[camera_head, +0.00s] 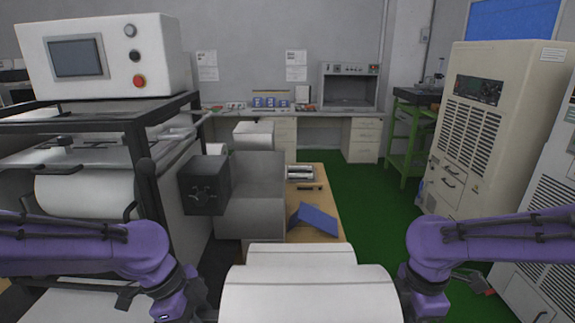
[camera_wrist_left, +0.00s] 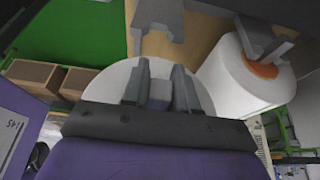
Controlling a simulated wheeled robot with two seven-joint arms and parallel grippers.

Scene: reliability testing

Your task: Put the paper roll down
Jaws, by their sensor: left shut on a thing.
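A large white paper roll (camera_head: 310,300) lies crosswise at the bottom of the head view, between my two arms. My left gripper (camera_head: 200,308) is at its left end. In the left wrist view my left gripper (camera_wrist_left: 160,82) is shut at the middle of the roll's round white end face (camera_wrist_left: 108,80), with a grey block between the fingers. My right gripper (camera_head: 408,300) is at the roll's right end; its fingertips are hidden. A second white roll (camera_head: 300,256) shows just behind the near one. A roll with an orange core (camera_wrist_left: 235,85) shows in the left wrist view.
A machine with a screen (camera_head: 75,57) stands left, with a white roll (camera_head: 85,195) in it. A grey block-shaped unit (camera_head: 252,205) and a wooden table (camera_head: 325,190) with a blue item (camera_head: 315,220) lie ahead. Tall cabinets (camera_head: 490,120) stand right. Green floor (camera_head: 375,205) is clear between.

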